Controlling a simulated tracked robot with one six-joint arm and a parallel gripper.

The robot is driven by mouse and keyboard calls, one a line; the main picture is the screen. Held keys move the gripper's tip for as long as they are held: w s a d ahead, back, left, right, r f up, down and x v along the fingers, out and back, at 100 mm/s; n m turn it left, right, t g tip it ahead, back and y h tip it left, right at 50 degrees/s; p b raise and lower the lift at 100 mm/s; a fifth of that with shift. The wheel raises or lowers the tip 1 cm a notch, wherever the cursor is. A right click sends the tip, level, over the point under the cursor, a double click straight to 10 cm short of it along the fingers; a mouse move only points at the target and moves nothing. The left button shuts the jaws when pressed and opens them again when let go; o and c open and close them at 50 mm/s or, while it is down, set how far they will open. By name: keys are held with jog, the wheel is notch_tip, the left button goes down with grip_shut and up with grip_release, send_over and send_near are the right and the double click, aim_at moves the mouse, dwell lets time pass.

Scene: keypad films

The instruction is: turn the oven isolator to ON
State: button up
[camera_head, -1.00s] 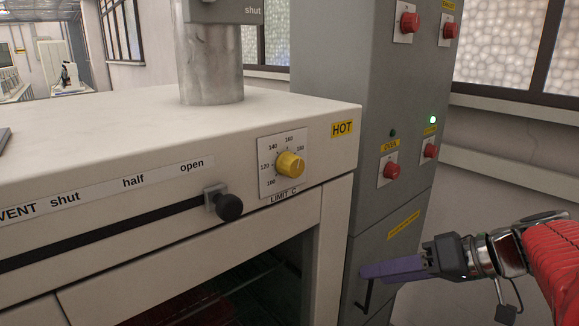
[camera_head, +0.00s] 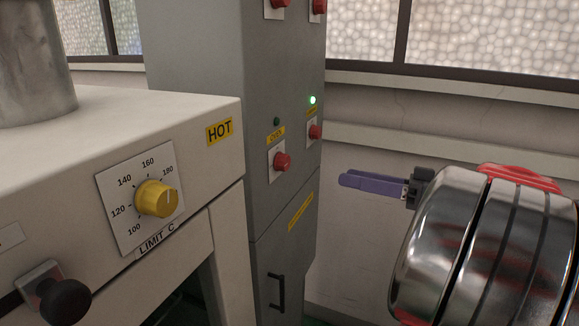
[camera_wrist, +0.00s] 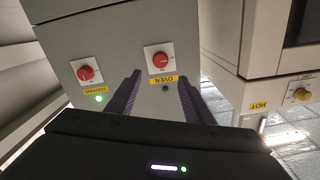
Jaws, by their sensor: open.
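The oven isolator (camera_head: 281,161) is a red knob on a white plate on the grey cabinet, under a yellow OVEN label (camera_head: 276,135). Its lamp (camera_head: 277,121) is dark. Its pointing direction is too small to read. My gripper (camera_head: 346,180) has purple fingers and is to the right of the isolator in the head view, apart from it. In the wrist view, which is tilted with the labels upside down, the open fingers (camera_wrist: 159,79) reach toward the OVEN label, and the isolator (camera_wrist: 159,61) shows beyond and between their tips. Nothing is between the fingers.
A second red isolator (camera_head: 314,132) sits beside it under a lit green lamp (camera_head: 312,99). More red knobs are higher on the cabinet. The white oven (camera_head: 220,165), with a yellow LIMIT C dial (camera_head: 157,198), stands to the left. A black handle (camera_head: 277,291) juts out below.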

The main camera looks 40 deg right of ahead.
aim_at(287, 165)
jog(key=shift+w+a, duration=0.1)
jog(key=x, duration=1.3)
jog(key=shift+w+a, duration=0.2)
jog(key=shift+w, duration=0.05)
jog(key=c, duration=1)
